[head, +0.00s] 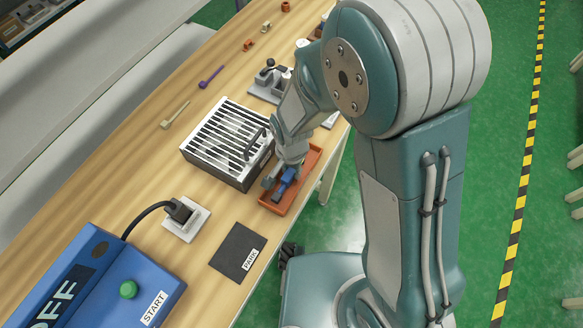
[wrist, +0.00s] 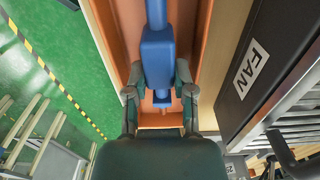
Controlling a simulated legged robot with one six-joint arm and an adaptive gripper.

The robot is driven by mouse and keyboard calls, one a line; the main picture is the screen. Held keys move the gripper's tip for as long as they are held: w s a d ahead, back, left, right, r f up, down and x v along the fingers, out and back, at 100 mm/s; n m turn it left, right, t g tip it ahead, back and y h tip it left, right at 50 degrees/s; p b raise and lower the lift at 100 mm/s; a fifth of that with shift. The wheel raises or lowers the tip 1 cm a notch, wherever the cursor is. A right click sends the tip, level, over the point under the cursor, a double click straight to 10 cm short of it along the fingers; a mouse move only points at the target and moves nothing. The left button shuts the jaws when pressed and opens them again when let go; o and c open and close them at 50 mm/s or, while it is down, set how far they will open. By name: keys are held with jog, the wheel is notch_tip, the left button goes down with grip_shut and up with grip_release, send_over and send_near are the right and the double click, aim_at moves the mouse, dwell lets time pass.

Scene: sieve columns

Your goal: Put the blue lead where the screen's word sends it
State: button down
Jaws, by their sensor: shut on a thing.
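The blue lead (head: 286,181) is at the orange tray (head: 312,172), beside the fan box. In the wrist view the blue lead (wrist: 158,62) runs along the tray (wrist: 196,20), its thick block between my fingers. My gripper (head: 279,182) is shut on it; both fingertips show in the wrist view (wrist: 160,93). I cannot tell whether the lead touches the tray floor. The blue console (head: 125,285) at lower left has a dark screen (head: 60,300) reading "OFF", partly cut by the frame edge. A dark pad marked PARK (head: 236,247) lies between console and tray.
The slatted fan box (head: 226,146) stands close to the tray; its FAN label (wrist: 252,68) shows in the wrist view. A black plug (head: 178,209) sits in a white socket plate (head: 186,223). Purple (head: 211,77) and beige (head: 175,115) pieces lie farther back. The PARK pad is bare.

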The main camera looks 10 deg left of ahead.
jog(key=c, duration=0.7)
grip_release()
jog(key=shift+d, duration=0.1)
jog(key=shift+c, duration=0.2)
notch_tip(320, 180, up, 12)
jog(key=s+d+r+n+t, duration=0.2)
jog(key=s+d+r, duration=0.2)
jog(key=d+r, duration=0.4)
jog(key=s+d+r+n+t, duration=0.2)
jog(key=d+r, duration=0.6)
jog(key=d, duration=0.4)
jog(key=shift+s+d+r+n+t, duration=0.15)
jog(key=shift+s+r+n+t, duration=0.2)
jog(key=shift+s+t, duration=0.65)
jog(key=shift+s, duration=0.15)
